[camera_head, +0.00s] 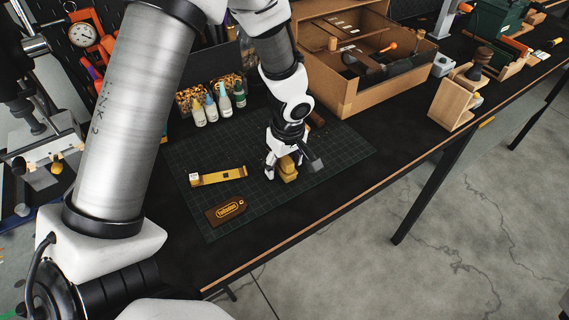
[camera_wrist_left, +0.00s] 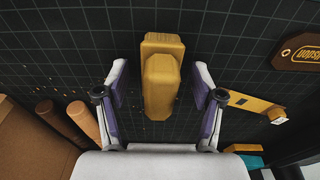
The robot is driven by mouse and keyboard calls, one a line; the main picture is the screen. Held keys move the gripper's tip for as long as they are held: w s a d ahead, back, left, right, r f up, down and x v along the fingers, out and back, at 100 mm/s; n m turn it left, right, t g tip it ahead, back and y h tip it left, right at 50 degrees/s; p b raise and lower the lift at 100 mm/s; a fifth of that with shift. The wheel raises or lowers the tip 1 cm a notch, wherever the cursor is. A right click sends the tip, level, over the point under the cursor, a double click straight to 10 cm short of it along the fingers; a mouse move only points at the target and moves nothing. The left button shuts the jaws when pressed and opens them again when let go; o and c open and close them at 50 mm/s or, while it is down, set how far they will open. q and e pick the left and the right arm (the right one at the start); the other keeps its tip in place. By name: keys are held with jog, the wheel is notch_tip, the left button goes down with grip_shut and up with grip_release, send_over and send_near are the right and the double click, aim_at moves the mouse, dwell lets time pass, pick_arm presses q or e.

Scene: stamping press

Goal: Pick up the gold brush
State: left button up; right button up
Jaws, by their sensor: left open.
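The gold brush (camera_head: 287,170) is a blocky yellow-gold piece on the dark gridded cutting mat (camera_head: 345,150). In the left wrist view, the gold brush (camera_wrist_left: 162,92) lies lengthwise between the fingers. My left gripper (camera_head: 290,166) points down over it. In the left wrist view, my left gripper (camera_wrist_left: 160,85) is open, with one finger on each side of the brush and a visible gap on both sides. My right gripper is not in view.
A yellow strip tool (camera_head: 218,176) and a brown leather tag (camera_head: 226,210) lie left of the gripper. Small bottles (camera_head: 211,108) stand behind. A large wooden box (camera_head: 365,100) is to the right. The table's front edge is bare.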

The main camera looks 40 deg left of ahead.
pick_arm(q)
jog(key=shift+w, duration=0.1)
jog(key=shift+c, duration=1.4)
jog(key=c, duration=1)
